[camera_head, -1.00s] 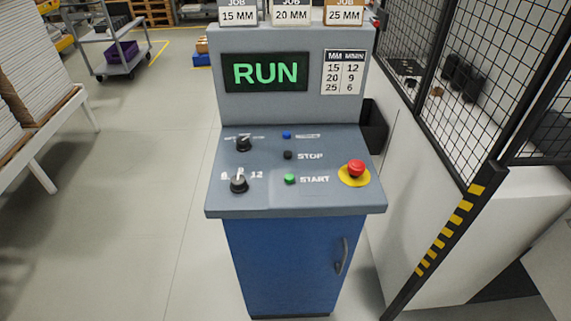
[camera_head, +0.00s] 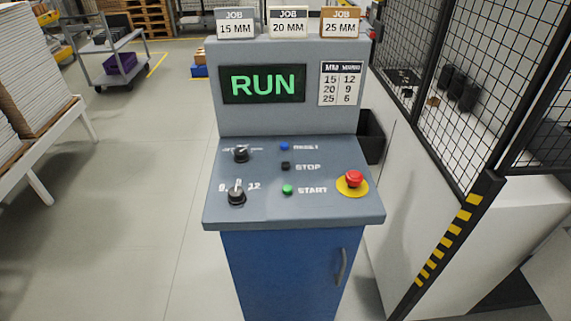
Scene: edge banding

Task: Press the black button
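The black button (camera_head: 286,166) sits on the sloped grey top of the control console (camera_head: 226,213), left of the label STOP. A blue button (camera_head: 284,146) is above it and a green button (camera_head: 287,189), labelled START, is below it. A red emergency knob (camera_head: 354,178) on a yellow disc is to the right. Two black dials (camera_head: 241,153) (camera_head: 236,197) are to the left. The screen (camera_head: 263,84) reads RUN in green. Neither of my grippers is in view.
A wire-mesh fence with a black and yellow striped post (camera_head: 447,240) stands to the right. A table with stacked boards (camera_head: 42,68) is at the left. A grey cart (camera_head: 117,66) stands behind it. The floor left of the console is clear.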

